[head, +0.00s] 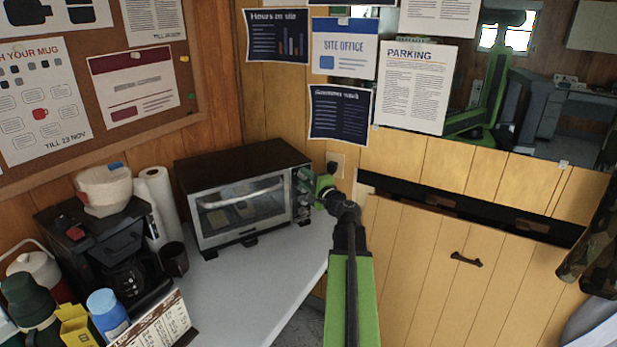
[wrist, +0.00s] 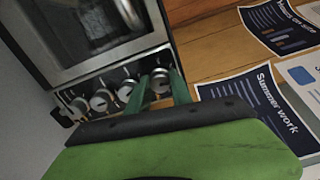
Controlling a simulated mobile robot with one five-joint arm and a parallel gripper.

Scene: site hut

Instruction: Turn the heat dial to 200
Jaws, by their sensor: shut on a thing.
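The toaster oven (head: 245,195) stands on the white counter, with a column of several round dials on the right of its front. In the wrist view these dials (wrist: 98,102) form a slanted row along the oven's panel. My gripper (head: 318,187) reaches the upper part of the dial column. In the wrist view my gripper's two green fingers (wrist: 162,88) lie on either side of the end dial (wrist: 160,76) and are shut on it. The dial's markings and pointer setting are too small to read, so I cannot tell its value or confirm its label.
A coffee maker (head: 100,240), a paper towel roll (head: 158,205) and a dark mug (head: 174,259) stand left of the oven. Bottles and a card sign (head: 155,325) crowd the front left. Counter (head: 250,285) before the oven is clear. A wooden wall with papers rises behind.

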